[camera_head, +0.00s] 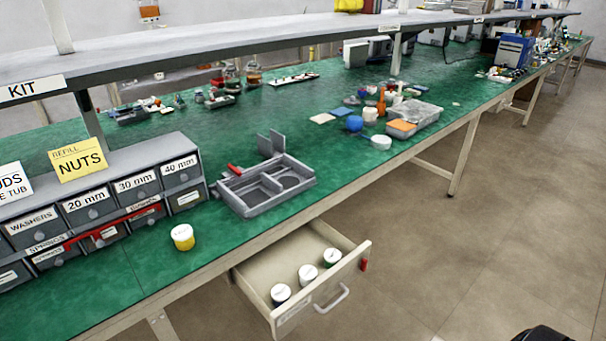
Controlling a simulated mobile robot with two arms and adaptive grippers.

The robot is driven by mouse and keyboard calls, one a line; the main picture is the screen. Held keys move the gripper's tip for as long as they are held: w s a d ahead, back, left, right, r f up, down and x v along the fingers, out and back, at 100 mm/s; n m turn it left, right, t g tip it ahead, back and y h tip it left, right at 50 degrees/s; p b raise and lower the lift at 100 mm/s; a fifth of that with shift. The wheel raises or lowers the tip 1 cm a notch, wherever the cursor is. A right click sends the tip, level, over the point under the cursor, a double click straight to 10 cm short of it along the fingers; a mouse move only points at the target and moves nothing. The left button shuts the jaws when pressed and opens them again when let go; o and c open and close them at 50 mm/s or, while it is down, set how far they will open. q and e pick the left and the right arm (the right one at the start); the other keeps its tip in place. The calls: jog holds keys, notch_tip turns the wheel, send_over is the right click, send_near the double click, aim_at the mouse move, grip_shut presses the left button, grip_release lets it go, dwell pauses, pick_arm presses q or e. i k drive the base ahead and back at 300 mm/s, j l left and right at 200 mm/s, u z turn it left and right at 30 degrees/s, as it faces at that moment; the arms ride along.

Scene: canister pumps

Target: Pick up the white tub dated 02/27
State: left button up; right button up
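Three small tubs with white lids stand in the open drawer under the bench: a front one (280,294), a middle one (307,274) and a back one (332,257). The back one shows some green on its side. Another white-lidded tub (182,237) with a yellow lower part stands on the green bench top, left of the drawer. Any dates on the tubs are too small to read, so I cannot tell which is dated 02/27.
The drawer (258,275) is pulled out, with a handle at its front. A grey divided tray (240,200) sits on the bench above it. Labelled parts drawers (125,206) stand at left. A shelf (200,48) runs above the bench.

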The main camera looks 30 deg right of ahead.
aim_at(308, 274)
jog(key=z, duration=1.25)
